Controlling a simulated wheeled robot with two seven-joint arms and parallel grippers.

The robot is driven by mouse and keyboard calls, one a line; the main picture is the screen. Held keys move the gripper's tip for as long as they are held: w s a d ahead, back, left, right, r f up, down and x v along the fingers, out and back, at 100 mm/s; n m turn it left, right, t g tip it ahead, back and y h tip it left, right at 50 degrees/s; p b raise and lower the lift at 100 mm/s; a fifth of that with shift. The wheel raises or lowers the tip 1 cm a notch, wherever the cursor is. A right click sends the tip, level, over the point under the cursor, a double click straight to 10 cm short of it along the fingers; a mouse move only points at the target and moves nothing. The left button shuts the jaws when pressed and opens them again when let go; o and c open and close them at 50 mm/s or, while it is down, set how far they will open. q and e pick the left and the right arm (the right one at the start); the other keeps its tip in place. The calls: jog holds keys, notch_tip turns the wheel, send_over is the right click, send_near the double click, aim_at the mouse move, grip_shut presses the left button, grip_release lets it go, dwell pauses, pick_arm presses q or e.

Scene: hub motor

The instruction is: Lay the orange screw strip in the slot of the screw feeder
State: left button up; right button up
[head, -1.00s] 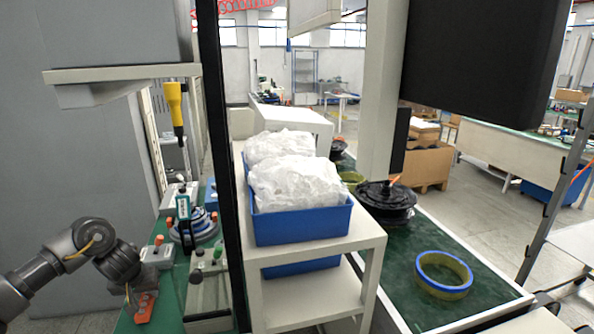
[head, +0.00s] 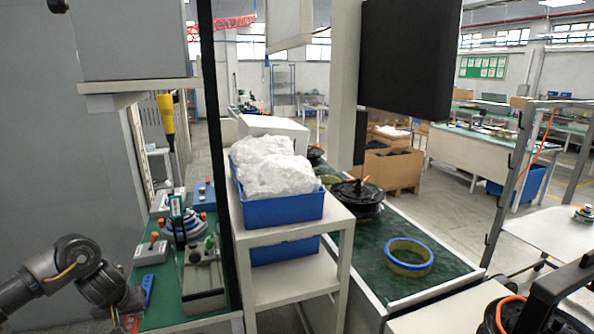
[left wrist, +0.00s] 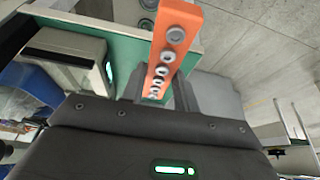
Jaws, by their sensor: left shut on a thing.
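My left gripper (head: 128,318) is at the bottom left of the head view, over the near end of the green bench. It is shut on the orange screw strip (left wrist: 180,35). In the left wrist view the strip is a flat orange bar with a row of several screws, pointing up and away from the jaws (left wrist: 160,88). In the head view only a bit of the strip shows at the bottom edge. A pale box-shaped device (head: 204,285) with a dark top and green knob, perhaps the screw feeder, stands to the gripper's right, apart from it. I cannot make out its slot.
A small grey box with a red button (head: 152,252) and a blue piece (head: 148,288) lie on the bench (head: 165,310). A dark post (head: 222,170) rises right of the device. A white rack (head: 285,285) holds a blue bin (head: 290,206) of wrapped items.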

pick_arm(q)
jog(key=s+d+m+h+b, duration=0.1)
jog(key=s+d+m, duration=0.25)
jog(key=d, duration=0.55)
jog(key=s+d+m+h, duration=0.15)
jog(key=s+d, duration=0.35)
jog(key=d, duration=0.5)
jog(key=s+d+r+m+h+b, duration=0.1)
jog(key=s+d+r+m+b, duration=0.1)
jog(key=s+r+m, duration=0.2)
jog(key=shift+s+d+r+m, duration=0.15)
jog(key=shift+s+r+m, duration=0.35)
jog(key=shift+s, duration=0.45)
pick_arm(e)
jog(key=shift+w+f, duration=0.15)
jog(key=shift+f, duration=1.35)
